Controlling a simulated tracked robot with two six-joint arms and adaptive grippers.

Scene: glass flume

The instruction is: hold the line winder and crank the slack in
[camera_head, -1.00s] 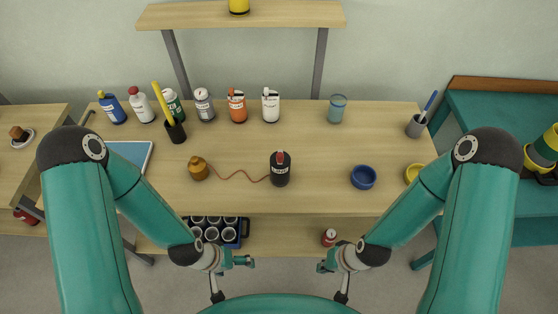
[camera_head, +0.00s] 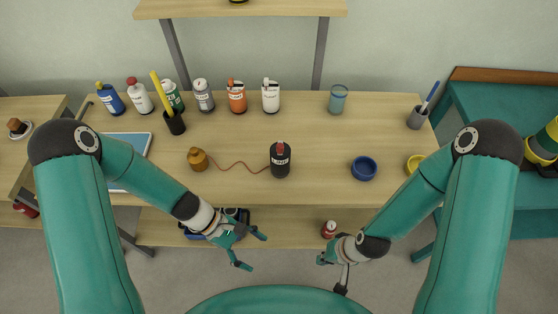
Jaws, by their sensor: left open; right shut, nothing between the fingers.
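The line winder is a dark upright cylinder (camera_head: 280,160) with a red top and a white label, standing near the front middle of the table. A brown-red line (camera_head: 235,165) runs slack from it across the tabletop to a brass-coloured weight (camera_head: 198,160) at its left. My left gripper (camera_head: 250,250) is open and empty, in front of the table's front edge, below and left of the winder. My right gripper (camera_head: 322,260) is shut with nothing in it, in front of the table and below the winder to the right.
Several bottles (camera_head: 237,97) stand along the back of the table (camera_head: 310,140), with a glass (camera_head: 338,99) to their right. A blue bowl (camera_head: 364,168) sits right of the winder. A dark holder (camera_head: 174,122) with a yellow stick stands at left. The tabletop around the winder is mostly clear.

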